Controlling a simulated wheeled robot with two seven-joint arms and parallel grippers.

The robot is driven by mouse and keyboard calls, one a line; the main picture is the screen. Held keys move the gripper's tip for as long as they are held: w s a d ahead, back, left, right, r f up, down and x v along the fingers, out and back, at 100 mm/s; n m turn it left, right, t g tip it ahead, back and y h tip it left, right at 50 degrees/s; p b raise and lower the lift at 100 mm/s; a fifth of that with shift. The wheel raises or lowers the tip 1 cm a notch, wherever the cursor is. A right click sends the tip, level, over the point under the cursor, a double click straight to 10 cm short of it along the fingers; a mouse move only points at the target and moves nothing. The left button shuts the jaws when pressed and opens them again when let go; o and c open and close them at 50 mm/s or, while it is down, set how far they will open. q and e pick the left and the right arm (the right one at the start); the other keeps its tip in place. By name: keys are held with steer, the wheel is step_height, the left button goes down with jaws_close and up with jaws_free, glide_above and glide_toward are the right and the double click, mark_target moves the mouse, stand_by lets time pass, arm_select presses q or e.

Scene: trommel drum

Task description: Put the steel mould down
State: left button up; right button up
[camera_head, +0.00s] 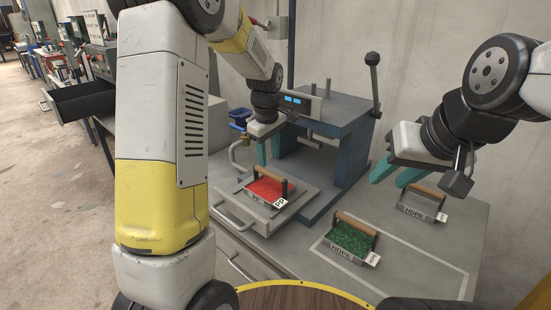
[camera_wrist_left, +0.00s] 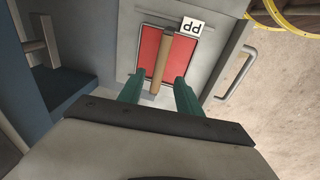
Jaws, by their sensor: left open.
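A steel mould filled with red (camera_head: 262,189) and tagged PP sits on the press's pull-out tray (camera_head: 238,206). In the left wrist view, the red mould (camera_wrist_left: 150,52) has a wooden handle (camera_wrist_left: 161,68) across its middle. My left gripper (camera_head: 270,152) is open and empty above it; in the wrist view its fingertips (camera_wrist_left: 156,82) appear on either side of the handle. A green-filled HDPE mould (camera_head: 352,238) lies inside a white outline on the bench. A grey HDPE mould (camera_head: 420,207) lies behind it to the right. My right gripper (camera_head: 396,174) has its fingers apart, near the grey mould.
The blue-grey press (camera_head: 343,140) with a lever stands behind the tray. The tray has a front handle (camera_wrist_left: 237,76). Bare bench (camera_head: 310,200) shows between the tray and the outlined area. A brown round surface with a yellow rim (camera_head: 300,297) is at the front.

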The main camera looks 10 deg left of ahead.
arm_select(q)
steer(key=s+r+m+t, duration=0.1)
steer(key=s+r+m, duration=0.3)
steer(key=s, duration=0.5)
steer(key=s+a+r+m+t+h, duration=0.1)
steer(key=s+r+m, duration=0.3)
steer(key=s, duration=0.5)
steer(key=s+r+m+t+h, duration=0.1)
steer(key=s+r+m, duration=0.3)
steer(key=s, duration=0.5)
steer(key=shift+a+r+t, duration=0.35)
steer(key=shift+r+t, duration=0.25)
steer(key=shift+r, duration=0.1)
steer(key=shift+c, duration=0.5)
steer(key=shift+a, duration=0.15)
